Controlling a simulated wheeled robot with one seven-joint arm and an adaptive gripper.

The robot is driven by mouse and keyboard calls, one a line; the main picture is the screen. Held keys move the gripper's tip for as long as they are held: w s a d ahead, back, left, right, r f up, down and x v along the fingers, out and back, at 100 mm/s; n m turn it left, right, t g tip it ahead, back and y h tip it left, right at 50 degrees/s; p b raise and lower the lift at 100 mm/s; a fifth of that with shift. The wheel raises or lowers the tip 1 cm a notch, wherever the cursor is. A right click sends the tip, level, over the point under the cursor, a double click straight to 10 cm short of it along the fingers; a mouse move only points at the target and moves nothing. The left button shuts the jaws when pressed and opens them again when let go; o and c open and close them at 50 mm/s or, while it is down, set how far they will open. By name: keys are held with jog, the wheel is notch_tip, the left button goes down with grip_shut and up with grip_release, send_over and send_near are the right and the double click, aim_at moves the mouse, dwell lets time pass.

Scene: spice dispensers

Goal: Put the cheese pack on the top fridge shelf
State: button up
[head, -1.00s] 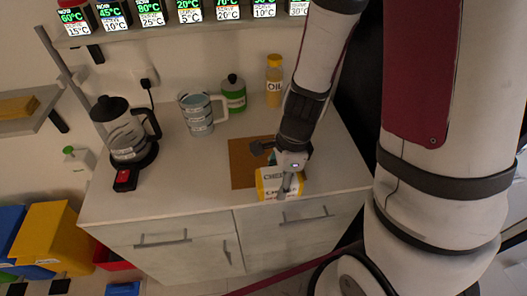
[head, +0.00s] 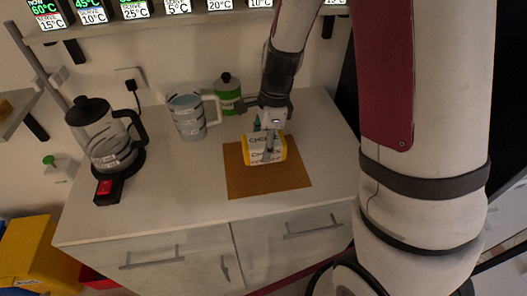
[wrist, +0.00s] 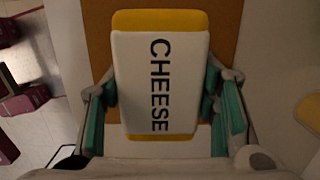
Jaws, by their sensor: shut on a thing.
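The cheese pack (head: 264,151) is white with yellow ends and is labelled CHEESE. In the head view it is over the brown mat (head: 290,179) on the counter; I cannot tell whether it touches the mat. My gripper (head: 266,142) comes down onto it from above. In the wrist view the pack (wrist: 160,75) fills the middle, between the teal finger pads of my gripper (wrist: 162,108), one on each long side. The gripper is shut on the pack. The fridge and its top shelf are not clearly in view.
On the counter (head: 120,220), a kettle (head: 108,140) stands at the left, with a striped jug (head: 190,115) and a green container (head: 228,92) at the back. The front left of the counter is clear. A row of temperature displays (head: 133,10) runs above.

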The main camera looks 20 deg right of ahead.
jog(key=shift+w+f, duration=0.15)
jog(key=shift+f, duration=1.6)
jog(key=shift+f, duration=0.2)
jog(key=o, duration=1.4)
jog(key=shift+r, duration=0.1)
